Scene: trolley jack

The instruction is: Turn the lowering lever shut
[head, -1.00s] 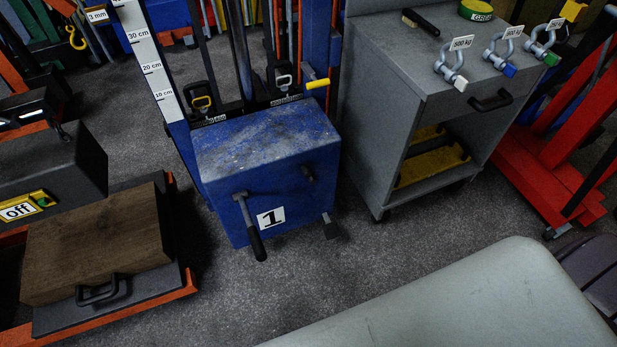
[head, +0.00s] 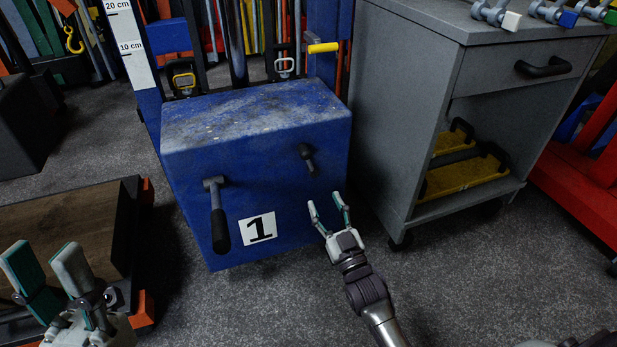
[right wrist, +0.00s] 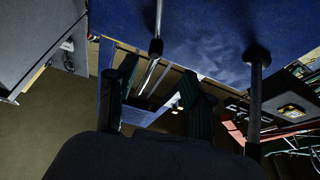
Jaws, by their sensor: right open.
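The blue jack housing (head: 285,185), marked 1, stands at the centre of the head view. Its front carries a long-handled lever (head: 219,222) on the left, hanging down with a slight tilt, and a short dark lever (head: 308,157) at upper right. I cannot tell for sure which is the lowering lever. My right gripper (head: 327,204) is open and empty, below the short lever and apart from it. In the right wrist view, its fingers (right wrist: 157,95) point towards the blue housing and the levers. My left gripper (head: 42,252) is open and empty at lower left.
A grey trolley (head: 400,120) with yellow-and-black items on its shelf stands close to the right of the jack. A wooden block (head: 62,222) on an orange-edged base lies at left. The floor (head: 470,270) in front is clear.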

